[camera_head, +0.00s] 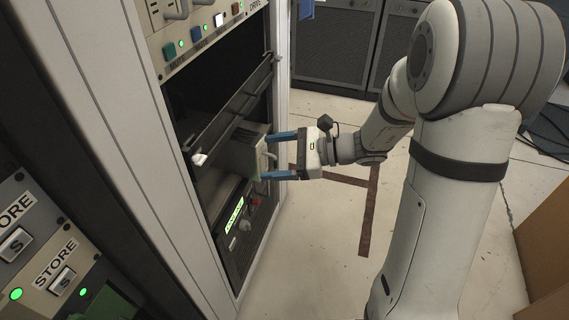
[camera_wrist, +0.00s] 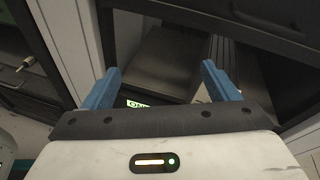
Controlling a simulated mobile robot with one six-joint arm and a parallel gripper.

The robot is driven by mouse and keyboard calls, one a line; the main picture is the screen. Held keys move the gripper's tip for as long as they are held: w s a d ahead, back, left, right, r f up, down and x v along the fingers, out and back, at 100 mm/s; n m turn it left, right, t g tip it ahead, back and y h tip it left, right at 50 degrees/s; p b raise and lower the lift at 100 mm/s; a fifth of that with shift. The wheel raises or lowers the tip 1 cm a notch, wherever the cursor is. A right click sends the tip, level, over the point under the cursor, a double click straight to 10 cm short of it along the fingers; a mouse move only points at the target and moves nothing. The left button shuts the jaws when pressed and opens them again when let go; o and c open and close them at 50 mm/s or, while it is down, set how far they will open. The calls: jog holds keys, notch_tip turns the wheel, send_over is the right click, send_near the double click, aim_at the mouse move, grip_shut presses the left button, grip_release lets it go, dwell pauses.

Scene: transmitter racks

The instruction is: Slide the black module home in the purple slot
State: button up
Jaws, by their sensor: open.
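A grey-looking box-shaped module (camera_head: 243,156) with a front handle (camera_head: 271,154) sits partly inside the open bay of the rack, its front end sticking out. In the wrist view a dark grey box (camera_wrist: 165,62) lies beyond the fingers. My gripper (camera_head: 270,157) is open in front of the module, its blue fingers above and below the handle in the head view. In the wrist view my gripper (camera_wrist: 160,69) has its fingers wide apart with nothing clamped. I see no purple marking, and the inside of the bay is dark.
A dark bar (camera_head: 232,108) with a light end crosses the bay above the module. A panel with a lit green label (camera_head: 235,213) lies below. A button panel (camera_head: 205,38) is above. Floor (camera_head: 320,230) is clear to the right; a brown box (camera_head: 545,240) stands far right.

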aim_at(262, 145)
jog(key=w+d+f+m+t+y+b, duration=0.1)
jog(key=w+d+f+m+t+b, duration=0.25)
jog(key=w+f+m+t, duration=0.35)
jog(key=shift+n+g, duration=0.5)
jog(key=shift+g, duration=0.4)
jog(key=b+x, duration=0.2)
jog(key=x, duration=0.7)
jog(key=shift+w+d+b, duration=0.1)
jog(key=shift+w+b, duration=0.05)
jog(key=shift+b, duration=0.15)
jog(key=shift+c, duration=0.2)
grip_shut()
jog(key=shift+r+p, duration=0.55)
jog(key=shift+r, duration=0.1)
jog(key=shift+d, duration=0.15)
